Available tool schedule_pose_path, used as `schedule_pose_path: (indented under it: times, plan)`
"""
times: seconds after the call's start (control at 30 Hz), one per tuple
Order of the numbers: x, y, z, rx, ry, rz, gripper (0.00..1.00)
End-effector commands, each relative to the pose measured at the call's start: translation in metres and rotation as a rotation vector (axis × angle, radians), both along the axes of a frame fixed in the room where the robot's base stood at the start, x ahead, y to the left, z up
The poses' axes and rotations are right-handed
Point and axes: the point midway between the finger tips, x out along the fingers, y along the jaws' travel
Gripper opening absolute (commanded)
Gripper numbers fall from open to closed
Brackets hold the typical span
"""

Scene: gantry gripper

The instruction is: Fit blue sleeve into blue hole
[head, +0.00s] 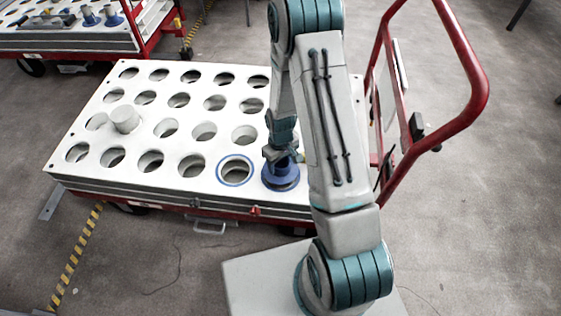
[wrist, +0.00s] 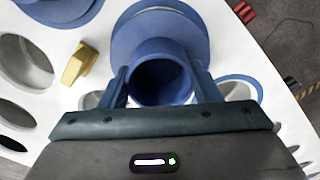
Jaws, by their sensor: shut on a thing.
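The blue sleeve (head: 281,173) is a tube with a wide round flange at its lower end. My gripper (head: 282,157) is shut on its upper tube. It holds the sleeve over the near edge of the white plate; I cannot tell whether the flange touches the plate. In the wrist view the sleeve (wrist: 160,52) is between the two fingers, its open end facing the camera. The blue-ringed hole (head: 235,183) is just left of the sleeve and looks empty. In the wrist view its blue ring (wrist: 262,88) shows at right, partly hidden by my gripper.
The white plate (head: 75,176) has rows of holes and lies on a red cart. A pale cylinder (head: 125,119) stands at its left. The wrist view shows a yellow piece (wrist: 79,63) and another blue part (wrist: 60,10). A red handle (head: 470,60) rises at right.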

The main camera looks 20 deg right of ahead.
Motion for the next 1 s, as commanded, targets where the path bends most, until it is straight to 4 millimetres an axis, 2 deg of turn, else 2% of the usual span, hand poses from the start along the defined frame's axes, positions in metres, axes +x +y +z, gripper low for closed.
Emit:
schedule_pose_path:
  times: [1.0]
  plan:
    - [0.0000,0.0000,-0.0049,0.000,0.000,0.000,0.28]
